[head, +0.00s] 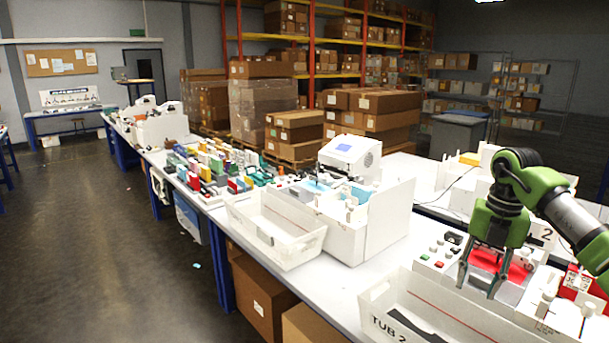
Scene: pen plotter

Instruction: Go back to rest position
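My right gripper (478,288) is at the right of the head view, on a green and black arm that comes in from the right edge. Its two dark fingers point down and stand apart, with nothing visible between them. They are in front of a white machine with a red panel (483,258) and small buttons. Whether the fingertips touch the machine, I cannot tell. My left gripper is not in view.
A white tub marked "TUB 2" (385,322) stands below the gripper at the table's front. Another white tub (262,240) and a white machine (385,215) stand further left. Colourful items (215,165) crowd the table beyond.

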